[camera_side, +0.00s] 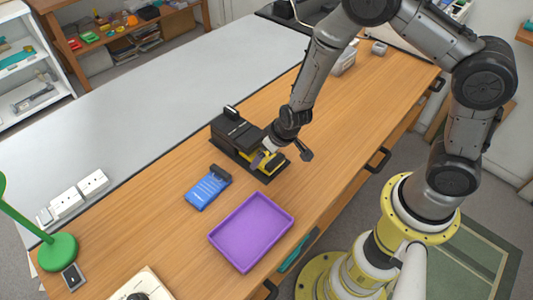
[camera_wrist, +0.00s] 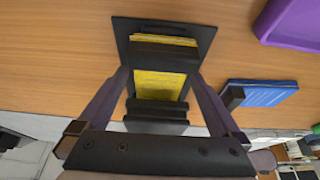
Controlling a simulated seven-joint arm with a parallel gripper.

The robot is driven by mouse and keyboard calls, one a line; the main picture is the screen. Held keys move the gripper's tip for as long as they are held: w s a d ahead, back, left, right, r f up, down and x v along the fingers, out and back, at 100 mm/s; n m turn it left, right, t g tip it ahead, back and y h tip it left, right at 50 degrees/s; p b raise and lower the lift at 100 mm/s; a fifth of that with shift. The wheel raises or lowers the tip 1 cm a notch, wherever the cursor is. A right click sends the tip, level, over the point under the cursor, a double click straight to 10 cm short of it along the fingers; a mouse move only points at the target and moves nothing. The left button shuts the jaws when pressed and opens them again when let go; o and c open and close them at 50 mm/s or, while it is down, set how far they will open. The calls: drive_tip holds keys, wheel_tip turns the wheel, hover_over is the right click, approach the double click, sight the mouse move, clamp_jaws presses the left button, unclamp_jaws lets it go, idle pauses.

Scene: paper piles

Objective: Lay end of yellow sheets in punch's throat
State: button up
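The black punch (camera_side: 238,132) stands on the wooden table. The yellow sheets (camera_wrist: 160,85) lie flat at the punch, with a black bar (camera_wrist: 163,52) across them and a strip of yellow showing beyond it. In the side view, a little yellow (camera_side: 264,168) shows under my gripper. My gripper (camera_wrist: 158,78) is over the sheets, its two fingers spread, one on each side of the yellow. I see a gap between each finger and the sheets. How far the sheets' end reaches into the throat is hidden by the black parts.
A blue pad (camera_side: 208,188) lies on the table just in front of the punch. An empty purple tray (camera_side: 216,238) is nearer the front edge. A green lamp (camera_side: 58,250) and white sockets (camera_side: 80,192) are at the left.

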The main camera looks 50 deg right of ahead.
drive_tip(key=shift+v, duration=3.7)
drive_tip(key=shift+w+d+r, duration=0.15)
drive_tip(key=shift+r, duration=0.15)
wheel_tip(320, 180, up, 18)
drive_tip(key=d+t+y, duration=0.1)
drive_tip(key=d+t, duration=0.1)
drive_tip(key=t, duration=0.2)
drive_tip(key=s+r+n+y, duration=0.1)
drive_tip(key=s+r, duration=0.6)
drive_tip(key=r, duration=0.1)
drive_tip(key=s+d+f+g+h, duration=0.1)
drive_tip(key=s+d, duration=0.1)
drive_tip(key=s, duration=0.4)
drive_tip(key=s+d+f+m+g+h, duration=0.1)
drive_tip(key=s+d+f+g, duration=0.1)
drive_tip(key=s, duration=0.5)
drive_tip(key=shift+s+d, duration=0.3)
drive_tip(key=shift+d, duration=0.05)
